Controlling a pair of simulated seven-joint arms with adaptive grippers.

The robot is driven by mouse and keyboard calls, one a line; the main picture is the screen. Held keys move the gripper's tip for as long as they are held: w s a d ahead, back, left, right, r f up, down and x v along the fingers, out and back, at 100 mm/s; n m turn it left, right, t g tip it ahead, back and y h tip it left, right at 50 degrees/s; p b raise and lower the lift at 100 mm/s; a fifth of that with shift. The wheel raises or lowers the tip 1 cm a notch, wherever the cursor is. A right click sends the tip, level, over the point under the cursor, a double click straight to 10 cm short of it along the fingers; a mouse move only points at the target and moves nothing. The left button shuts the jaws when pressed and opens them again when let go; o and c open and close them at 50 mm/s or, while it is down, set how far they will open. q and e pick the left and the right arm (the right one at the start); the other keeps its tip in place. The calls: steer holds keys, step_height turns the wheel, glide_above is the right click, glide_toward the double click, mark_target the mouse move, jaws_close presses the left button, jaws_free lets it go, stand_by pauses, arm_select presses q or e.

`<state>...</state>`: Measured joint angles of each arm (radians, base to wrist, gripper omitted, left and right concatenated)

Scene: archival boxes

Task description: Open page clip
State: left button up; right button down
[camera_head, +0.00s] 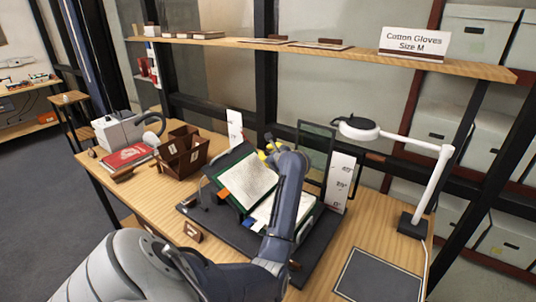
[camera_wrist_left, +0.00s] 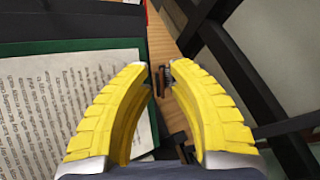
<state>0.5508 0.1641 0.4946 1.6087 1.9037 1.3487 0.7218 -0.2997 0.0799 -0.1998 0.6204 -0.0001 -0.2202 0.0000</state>
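An open book with a printed page (camera_head: 247,180) and dark green cover edges lies tilted on a dark stand (camera_head: 197,214) on the table. Its printed page (camera_wrist_left: 65,115) fills the left of the left wrist view. My left gripper (camera_head: 272,149) is at the book's upper right edge, partly hidden behind my own arm. In the left wrist view its yellow fingers (camera_wrist_left: 159,70) are apart, with a narrow gap at the tips. A small dark piece (camera_wrist_left: 160,82) shows in that gap; I cannot tell whether it is the page clip or whether the fingers touch it. My right gripper is not in view.
A white lamp (camera_head: 358,128) and a dark mat (camera_head: 380,276) are at the right. A dark framed panel (camera_head: 316,141) and white ruler card (camera_head: 340,180) stand behind the book. A brown box (camera_head: 182,152) and red book (camera_head: 128,156) are at the left.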

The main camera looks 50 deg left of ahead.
arm_select(q)
jaws_close()
steer(key=shift+w+r+g, duration=0.2)
steer(key=shift+w+g, duration=0.3)
steer(key=shift+g, duration=0.2)
steer(key=shift+w+r+g+h, duration=0.1)
steer(key=shift+w+g+h, duration=0.15)
steer(key=shift+g, duration=0.5)
steer(key=shift+w+r+g+h, duration=0.15)
steer(key=shift+w+g, duration=0.1)
steer(key=shift+g, duration=0.5)
steer(key=shift+f, duration=0.1)
steer(key=shift+o, duration=1.7)
jaws_free()
steer(key=v, duration=1.2)
